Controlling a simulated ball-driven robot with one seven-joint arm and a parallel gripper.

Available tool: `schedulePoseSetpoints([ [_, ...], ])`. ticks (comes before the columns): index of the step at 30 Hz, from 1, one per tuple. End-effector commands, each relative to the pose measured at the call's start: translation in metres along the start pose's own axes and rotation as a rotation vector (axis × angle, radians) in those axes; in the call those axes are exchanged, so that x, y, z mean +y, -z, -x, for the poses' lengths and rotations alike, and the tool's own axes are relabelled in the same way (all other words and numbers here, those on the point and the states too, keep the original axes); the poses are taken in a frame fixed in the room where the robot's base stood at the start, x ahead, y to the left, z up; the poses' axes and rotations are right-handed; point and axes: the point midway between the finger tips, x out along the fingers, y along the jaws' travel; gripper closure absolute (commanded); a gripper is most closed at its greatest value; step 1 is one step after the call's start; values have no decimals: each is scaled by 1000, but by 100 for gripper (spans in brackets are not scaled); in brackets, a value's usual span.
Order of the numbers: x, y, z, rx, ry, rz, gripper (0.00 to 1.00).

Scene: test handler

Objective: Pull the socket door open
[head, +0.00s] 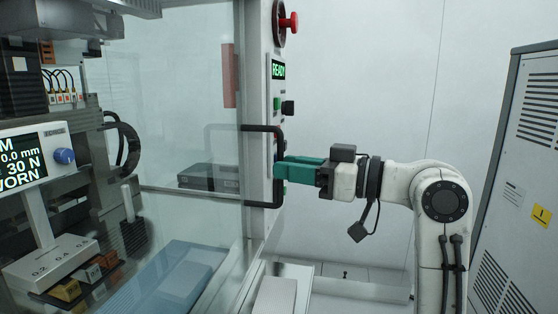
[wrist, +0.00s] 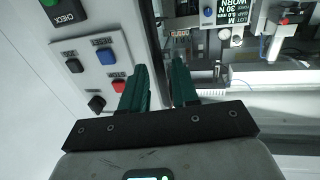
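The socket door (head: 190,100) is a clear panel at the left in the head view, in front of the machine. Its black bar handle (head: 264,204) stands upright at the door's right edge. I cannot tell whether either finger touches the handle.
A control panel (wrist: 90,60) with several buttons is close to the left finger in the wrist view. A red emergency button (head: 289,22) sticks out above. A grey cabinet (head: 525,150) stands at the right. Machine parts and a readout (head: 25,160) are behind the door.

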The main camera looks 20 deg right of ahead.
Motion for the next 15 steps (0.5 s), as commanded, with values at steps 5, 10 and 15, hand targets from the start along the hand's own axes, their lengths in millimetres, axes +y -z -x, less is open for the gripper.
schedulePoseSetpoints([
  [5,0,1,-21,0,1,0,70],
  [10,0,0,-27,1,-1,1,70],
  [15,0,0,-28,1,-1,1,70],
])
